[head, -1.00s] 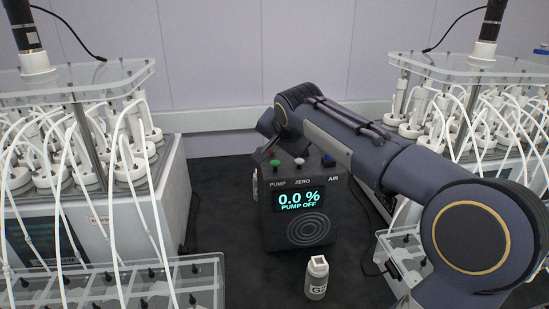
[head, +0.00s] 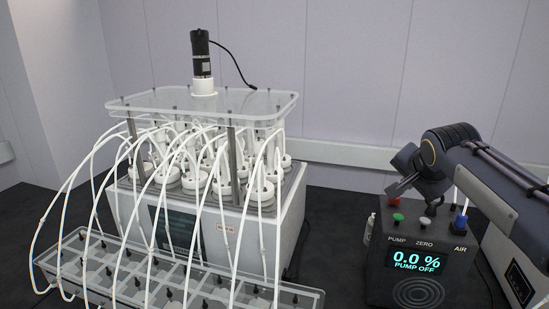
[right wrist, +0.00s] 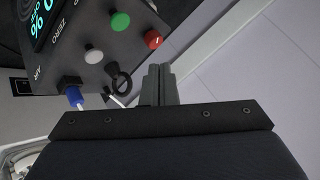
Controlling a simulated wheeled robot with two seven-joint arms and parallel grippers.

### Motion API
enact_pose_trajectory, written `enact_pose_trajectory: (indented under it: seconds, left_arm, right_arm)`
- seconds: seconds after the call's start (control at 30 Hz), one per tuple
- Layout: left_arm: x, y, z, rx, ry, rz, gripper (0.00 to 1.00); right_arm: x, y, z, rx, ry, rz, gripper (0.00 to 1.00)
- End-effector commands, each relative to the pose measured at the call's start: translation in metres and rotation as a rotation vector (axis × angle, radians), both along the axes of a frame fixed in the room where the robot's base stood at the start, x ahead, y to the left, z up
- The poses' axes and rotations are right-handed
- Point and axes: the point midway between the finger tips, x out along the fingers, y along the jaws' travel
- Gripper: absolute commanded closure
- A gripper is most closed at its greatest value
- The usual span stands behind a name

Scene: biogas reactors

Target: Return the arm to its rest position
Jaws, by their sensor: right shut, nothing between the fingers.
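My right arm comes in from the right in the head view. Its gripper (head: 396,190) hangs above the back of a dark pump box with a display (head: 416,259), reading "0.0 %" and "PUMP OFF". In the right wrist view the fingers (right wrist: 162,72) are together with nothing between them, beside the box's top panel. That panel carries a green button (right wrist: 120,22), a red button (right wrist: 153,39), a white button (right wrist: 94,56) and a blue fitting (right wrist: 74,97). I cannot tell whether the fingers touch anything. My left gripper is out of view.
A white reactor unit (head: 262,235) with a clear top plate (head: 240,103), white tubes and a black motor (head: 201,52) stands at centre left. A clear rack (head: 305,299) is in front of it. Dark table (head: 335,270) shows between the unit and the pump box.

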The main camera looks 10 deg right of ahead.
Motion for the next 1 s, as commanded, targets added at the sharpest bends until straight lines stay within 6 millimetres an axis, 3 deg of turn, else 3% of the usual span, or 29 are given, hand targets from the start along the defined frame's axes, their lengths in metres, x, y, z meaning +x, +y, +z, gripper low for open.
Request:
enact_pose_trajectory:
  seconds: [0.17,0.27,0.5,0.7,0.83,1.0]
  left_arm:
    - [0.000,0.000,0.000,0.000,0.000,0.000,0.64]
    - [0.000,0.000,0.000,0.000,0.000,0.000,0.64]
    - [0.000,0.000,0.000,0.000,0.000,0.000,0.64]
    - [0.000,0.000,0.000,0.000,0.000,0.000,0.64]
    - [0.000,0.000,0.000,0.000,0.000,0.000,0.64]
    - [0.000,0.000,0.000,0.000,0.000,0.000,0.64]
  right_arm:
    - [-0.024,0.031,-0.013,-0.043,0.060,0.106,1.00]
    - [-0.059,0.065,-0.035,-0.084,0.130,0.243,1.00]
    - [-0.165,0.139,-0.111,-0.109,0.239,0.622,1.00]
    - [-0.231,0.188,-0.169,-0.073,0.229,0.889,1.00]
    - [-0.253,0.207,-0.189,-0.056,0.212,0.990,1.00]
    - [-0.261,0.214,-0.196,-0.049,0.204,1.027,1.00]
